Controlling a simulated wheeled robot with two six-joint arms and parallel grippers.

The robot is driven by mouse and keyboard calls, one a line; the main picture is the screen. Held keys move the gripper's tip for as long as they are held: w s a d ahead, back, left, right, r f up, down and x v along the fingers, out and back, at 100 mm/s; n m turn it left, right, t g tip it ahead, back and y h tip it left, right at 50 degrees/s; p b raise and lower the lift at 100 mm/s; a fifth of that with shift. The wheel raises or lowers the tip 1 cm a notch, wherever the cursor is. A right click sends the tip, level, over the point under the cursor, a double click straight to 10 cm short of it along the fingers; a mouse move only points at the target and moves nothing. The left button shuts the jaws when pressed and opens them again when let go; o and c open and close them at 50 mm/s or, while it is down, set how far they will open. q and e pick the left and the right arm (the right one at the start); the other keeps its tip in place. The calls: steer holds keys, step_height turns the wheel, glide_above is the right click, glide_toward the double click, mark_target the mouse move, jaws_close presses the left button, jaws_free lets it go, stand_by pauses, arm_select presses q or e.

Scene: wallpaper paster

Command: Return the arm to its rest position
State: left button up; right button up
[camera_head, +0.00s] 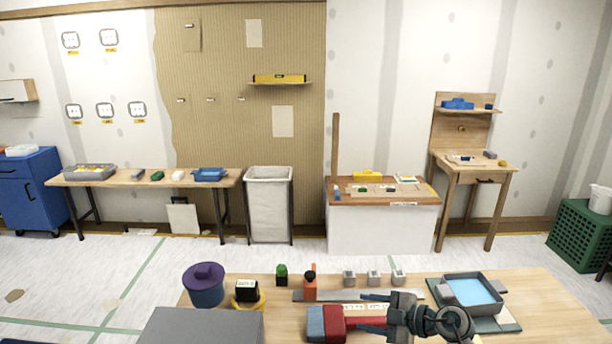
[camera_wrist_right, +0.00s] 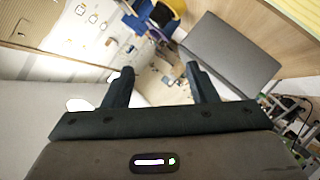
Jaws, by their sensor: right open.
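My right gripper (camera_head: 366,311) shows in the head view above the front workbench (camera_head: 560,310), its dark fingers pointing left. In the right wrist view, the gripper (camera_wrist_right: 160,78) has its two fingers spread apart with nothing between them. A red and blue tool (camera_head: 325,322) lies on the bench just left of the fingers in the head view; I cannot tell whether they touch it. My left arm and gripper are not in view.
A grey box (camera_head: 200,326) sits at the bench's front left; a grey panel (camera_wrist_right: 230,55) shows in the wrist view.

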steer(key=s+d+r+m+t+h, duration=0.45)
steer(key=d+r+m+t, duration=0.4)
steer(key=t, duration=0.45)
steer(key=s+d+f+m+h, duration=0.2)
steer(key=s+d+m+h, duration=0.45)
steer(key=m+h, duration=0.4)
steer(key=s+d+f+m+g+h, duration=0.2)
steer(key=s+d+f+m+g, duration=0.1)
steer(key=s+f+g, duration=0.95)
steer(key=s+a+f+n+g+y, duration=0.1)
steer(key=s+a+f+g+y, duration=0.15)
steer(key=s, duration=0.45)
steer(key=s+a+f+n+g+y, duration=0.1)
steer(key=s+a+f+g+y, duration=0.2)
steer(key=s, duration=0.5)
step_height(320, 180, down, 31)
steer(key=d+h, duration=0.2)
steer(key=s+d+f+g, duration=0.1)
steer(key=s+f, duration=1.6)
steer(key=f, duration=0.1)
steer(key=shift+s+d+f+g+y, duration=0.15)
steer(key=shift+s+d+g+y, duration=0.05)
steer(key=shift+d+g+y, duration=0.15)
